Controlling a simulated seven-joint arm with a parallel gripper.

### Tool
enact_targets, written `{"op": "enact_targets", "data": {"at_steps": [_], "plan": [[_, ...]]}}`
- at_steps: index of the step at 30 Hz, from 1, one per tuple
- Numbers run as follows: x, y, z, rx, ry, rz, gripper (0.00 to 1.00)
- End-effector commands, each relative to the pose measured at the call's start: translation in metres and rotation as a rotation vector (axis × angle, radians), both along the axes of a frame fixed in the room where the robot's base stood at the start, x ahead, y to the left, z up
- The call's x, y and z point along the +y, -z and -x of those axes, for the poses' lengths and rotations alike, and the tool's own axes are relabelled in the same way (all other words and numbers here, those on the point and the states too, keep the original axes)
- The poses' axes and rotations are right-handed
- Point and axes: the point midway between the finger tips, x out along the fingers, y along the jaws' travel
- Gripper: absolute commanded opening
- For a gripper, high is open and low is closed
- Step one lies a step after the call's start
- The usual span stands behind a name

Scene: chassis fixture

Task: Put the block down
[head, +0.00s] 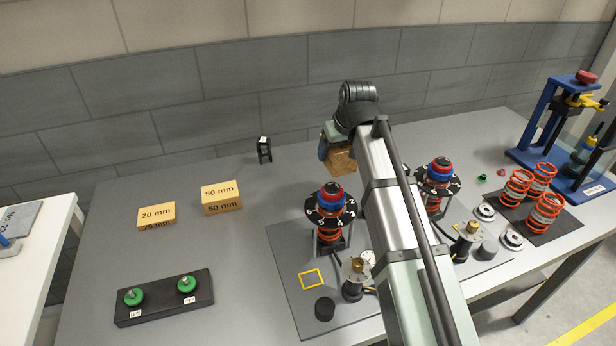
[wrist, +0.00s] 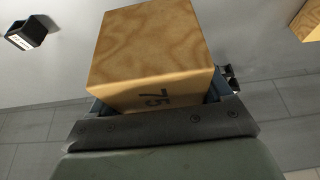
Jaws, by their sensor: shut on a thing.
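The wooden block (head: 342,162) is held in my gripper (head: 333,146) near the back edge of the grey table, in the middle of the head view. In the wrist view the block (wrist: 150,45) fills the upper middle and bears a "75" marking on the face nearest the camera. My gripper (wrist: 155,108) is shut on its near end, with blue-grey fingers on either side. My arm hides part of the block's surroundings in the head view. Whether the block's underside touches the table cannot be told.
Blocks marked 50 mm (head: 221,197) and 20 mm (head: 156,215) sit on the table at left. A small black stand (head: 264,150) is behind them. A spring assembly (head: 331,212) stands in front of the held block. The table between the black stand and this assembly looks clear.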

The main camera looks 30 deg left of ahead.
Motion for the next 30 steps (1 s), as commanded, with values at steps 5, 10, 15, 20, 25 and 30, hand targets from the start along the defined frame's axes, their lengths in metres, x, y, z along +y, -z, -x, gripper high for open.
{"op": "enact_targets", "data": {"at_steps": [5,10,15,20,25,30], "plan": [[0.044,0.002,0.031,0.0,-0.072,0.0,0.32],[0.087,0.005,0.058,0.001,-0.139,0.001,0.32],[0.122,0.006,0.078,0.0,-0.188,0.0,0.32],[0.152,0.008,0.091,-0.001,-0.188,-0.001,0.32],[0.158,0.008,0.086,-0.001,-0.048,0.0,0.32],[0.153,0.005,0.072,-0.002,0.138,0.0,0.32]]}}
